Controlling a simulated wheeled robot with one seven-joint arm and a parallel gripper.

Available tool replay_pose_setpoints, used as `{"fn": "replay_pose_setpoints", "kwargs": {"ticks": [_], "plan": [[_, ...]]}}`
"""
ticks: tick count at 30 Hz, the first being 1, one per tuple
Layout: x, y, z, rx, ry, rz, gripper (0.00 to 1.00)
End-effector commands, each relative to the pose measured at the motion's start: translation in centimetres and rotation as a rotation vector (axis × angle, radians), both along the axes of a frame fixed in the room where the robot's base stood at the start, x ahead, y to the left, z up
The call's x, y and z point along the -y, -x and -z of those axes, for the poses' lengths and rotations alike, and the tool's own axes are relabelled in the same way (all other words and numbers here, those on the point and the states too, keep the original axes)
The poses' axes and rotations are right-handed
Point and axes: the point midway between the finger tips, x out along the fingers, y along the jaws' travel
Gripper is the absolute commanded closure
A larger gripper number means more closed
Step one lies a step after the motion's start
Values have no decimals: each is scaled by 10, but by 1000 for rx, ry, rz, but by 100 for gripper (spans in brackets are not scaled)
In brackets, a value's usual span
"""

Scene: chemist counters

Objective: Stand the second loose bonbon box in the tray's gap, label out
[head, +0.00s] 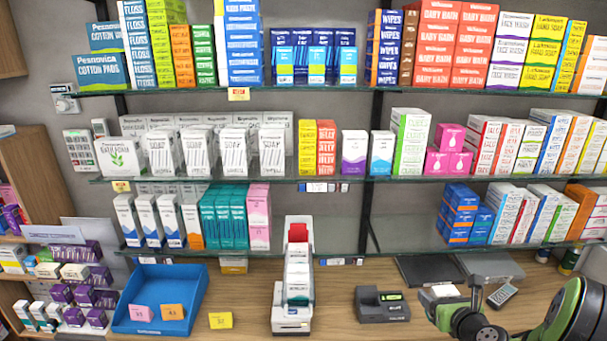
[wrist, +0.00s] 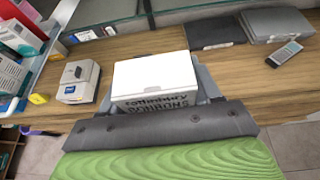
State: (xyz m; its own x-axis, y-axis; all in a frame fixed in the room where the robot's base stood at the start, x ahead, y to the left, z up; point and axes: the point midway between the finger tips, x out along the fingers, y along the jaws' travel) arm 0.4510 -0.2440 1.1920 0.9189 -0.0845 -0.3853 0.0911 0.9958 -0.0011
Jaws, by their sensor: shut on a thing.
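My gripper (head: 470,300) is at the lower right of the head view, above the counter. It is shut on a white bonbon box (head: 445,291), which also shows in the wrist view (wrist: 155,75). Dark lettering reading "bonbons" is on the box side nearest the wrist camera. The box is clear of the shelves. A blue tray (head: 140,328) lies on the counter at the left, with a pink and an orange tag in it. I cannot make out a gap for the box in either view, nor tell which tray has it.
A white stand (head: 291,322) with stacked boxes stands mid-counter, left of a dark card terminal (head: 382,306). A small yellow tag (head: 220,320) lies by the blue tray. Glass shelves (head: 340,180) full of boxes rise behind. Flat grey devices (head: 490,265) and a remote (head: 502,295) lie right.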

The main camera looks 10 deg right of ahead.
Motion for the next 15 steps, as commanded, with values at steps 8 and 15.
{"fn": "replay_pose_setpoints", "kwargs": {"ticks": [8, 15], "plan": [[-93, 2, 86, 1, -16, -368, 67], [-206, 31, 139, 5, -7, -856, 67]]}}
